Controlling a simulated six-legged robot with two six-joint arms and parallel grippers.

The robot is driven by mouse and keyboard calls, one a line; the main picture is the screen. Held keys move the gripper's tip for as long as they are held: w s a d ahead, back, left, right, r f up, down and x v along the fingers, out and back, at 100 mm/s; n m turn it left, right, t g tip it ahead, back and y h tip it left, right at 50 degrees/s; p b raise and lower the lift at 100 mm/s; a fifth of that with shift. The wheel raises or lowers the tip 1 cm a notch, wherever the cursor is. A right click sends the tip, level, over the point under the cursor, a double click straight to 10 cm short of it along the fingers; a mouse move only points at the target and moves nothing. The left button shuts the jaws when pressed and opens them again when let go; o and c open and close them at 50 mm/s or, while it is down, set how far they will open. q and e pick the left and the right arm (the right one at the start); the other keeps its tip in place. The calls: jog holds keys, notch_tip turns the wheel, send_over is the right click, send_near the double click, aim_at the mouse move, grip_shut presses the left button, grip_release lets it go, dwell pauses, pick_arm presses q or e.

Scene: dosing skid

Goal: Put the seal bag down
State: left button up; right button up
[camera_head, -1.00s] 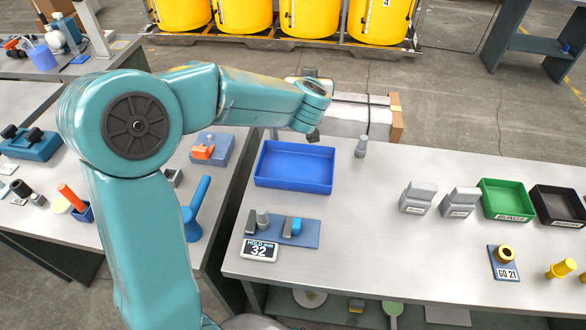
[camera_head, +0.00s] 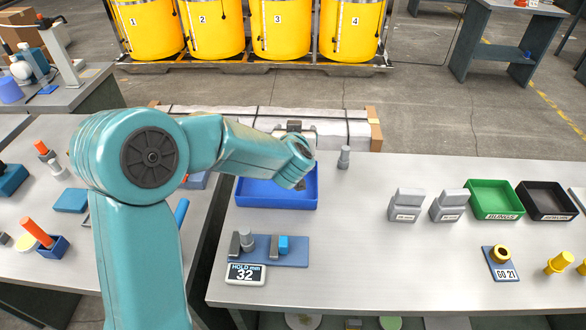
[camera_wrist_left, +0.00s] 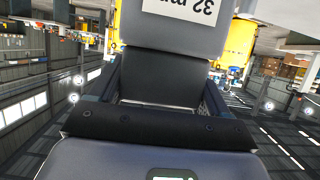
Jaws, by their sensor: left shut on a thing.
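In the left wrist view the gripper (camera_wrist_left: 160,88) is shut on a dark grey bag-like thing, the seal bag (camera_wrist_left: 170,38). It has a white label reading 32, upside down in that view. Two other grey bags with labels (camera_head: 405,205) (camera_head: 448,206) stand on the right-hand table. My right gripper is not in view.
A green bin (camera_head: 494,199) and a black bin (camera_head: 546,201) stand at the right. A blue plate with small parts (camera_head: 295,257) and a display reading 32 (camera_head: 246,274) lie in front of the tray. A grey peg (camera_head: 344,157) stands behind. The middle of the table is clear.

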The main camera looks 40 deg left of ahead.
pick_arm(q)
notch_tip(320, 180, down, 5)
jog(key=shift+s+r+b, duration=0.1)
jog(key=shift+r+b, duration=0.05)
jog(key=shift+b, duration=0.15)
notch_tip(320, 180, down, 4)
jog(key=shift+f+b, duration=0.25)
jog(key=shift+b, duration=0.15)
jog(key=shift+r, duration=0.1)
